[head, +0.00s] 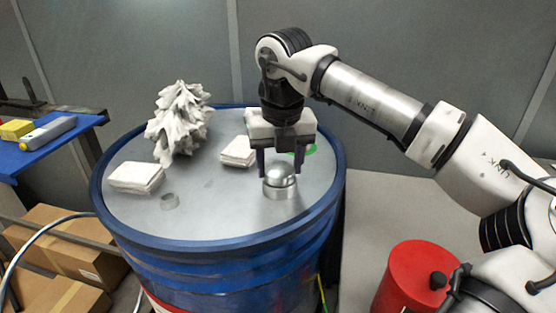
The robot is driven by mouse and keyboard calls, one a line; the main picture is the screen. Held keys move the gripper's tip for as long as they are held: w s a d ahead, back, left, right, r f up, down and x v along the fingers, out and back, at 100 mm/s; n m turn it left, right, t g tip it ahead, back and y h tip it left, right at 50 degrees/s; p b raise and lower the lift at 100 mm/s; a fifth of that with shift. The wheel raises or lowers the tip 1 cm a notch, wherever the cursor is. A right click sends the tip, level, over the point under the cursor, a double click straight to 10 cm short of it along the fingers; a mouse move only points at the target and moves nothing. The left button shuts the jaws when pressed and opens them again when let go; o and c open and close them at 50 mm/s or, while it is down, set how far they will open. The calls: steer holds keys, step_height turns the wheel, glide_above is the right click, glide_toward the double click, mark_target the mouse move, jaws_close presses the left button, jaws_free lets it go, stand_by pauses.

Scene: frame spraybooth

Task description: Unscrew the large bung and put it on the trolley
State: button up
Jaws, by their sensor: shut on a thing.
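The large bung (280,180) is a shiny silver domed piece with a round lower collar, at the right of the drum's grey top. My gripper (280,163) points down from above and is shut on the bung, one dark finger on each side. The bung is upright and at the level of the drum top; I cannot tell whether it is still threaded in. The blue drum (220,251) stands in the middle. A blue flat surface (62,131), perhaps the trolley, is at the far left and only partly in view.
The blue surface holds a yellow block (16,130) and a grey tool (48,133). A red canister (408,277) stands right.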

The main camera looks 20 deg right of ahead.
steer(key=shift+s+d+f, duration=0.1)
steer(key=shift+s+d, duration=0.05)
steer(key=shift+d, duration=0.15)
steer(key=n+p, duration=0.1)
steer(key=n, duration=0.3)
steer(key=shift+s+d, duration=0.1)
steer(key=shift+f, duration=0.1)
steer(key=n+y+p, duration=0.1)
steer(key=n, duration=0.4)
steer(key=shift+d, duration=0.15)
